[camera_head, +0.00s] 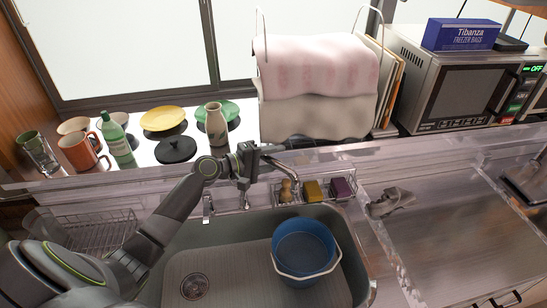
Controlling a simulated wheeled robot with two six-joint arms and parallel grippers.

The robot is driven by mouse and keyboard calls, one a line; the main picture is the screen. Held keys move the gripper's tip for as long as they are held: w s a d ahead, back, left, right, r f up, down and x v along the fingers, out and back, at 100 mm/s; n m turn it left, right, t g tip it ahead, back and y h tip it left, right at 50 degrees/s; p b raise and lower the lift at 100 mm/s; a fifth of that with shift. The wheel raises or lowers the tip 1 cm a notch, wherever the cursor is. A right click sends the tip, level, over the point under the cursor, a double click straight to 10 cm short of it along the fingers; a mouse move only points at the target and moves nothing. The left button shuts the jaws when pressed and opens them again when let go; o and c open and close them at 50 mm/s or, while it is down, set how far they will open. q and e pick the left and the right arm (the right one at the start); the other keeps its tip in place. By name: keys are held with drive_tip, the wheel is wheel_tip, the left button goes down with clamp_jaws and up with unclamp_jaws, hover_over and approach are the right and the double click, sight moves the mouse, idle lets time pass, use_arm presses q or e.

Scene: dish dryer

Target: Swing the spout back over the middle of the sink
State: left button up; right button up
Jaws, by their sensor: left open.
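The metal spout (287,168) arches out to the right from the tap at the sink's back edge. Its end hangs near the sponge rack, above the back right part of the sink (215,262). A blue bucket (303,245) with a pale handle stands in the right of the sink. My left gripper (268,152) is at the tap, right beside the upper bend of the spout. Its jaws are open. It covers part of the tap, and I cannot tell whether it touches the spout. My right gripper is not in view.
A rack with a brush and sponges (312,190) sits behind the sink. A wire basket (95,232) is at left. A green bottle (116,138), an orange mug (78,151) and plates line the sill. Towels (318,85) hang behind the tap.

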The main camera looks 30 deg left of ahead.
use_arm(q)
clamp_jaws()
drive_tip(key=shift+s+f+m+b, duration=0.2)
drive_tip(key=shift+s+m+b, duration=0.1)
drive_tip(key=shift+b, duration=0.5)
drive_tip(key=s+a+m+g+h+b, duration=0.4)
drive_tip(key=s+m+g+h+b, duration=0.2)
drive_tip(key=g+b, duration=0.3)
drive_tip(key=s+m+b, duration=0.1)
drive_tip(key=b, duration=0.2)
drive_tip(key=shift+s+r, duration=0.15)
drive_tip(key=shift+r, duration=0.05)
unclamp_jaws()
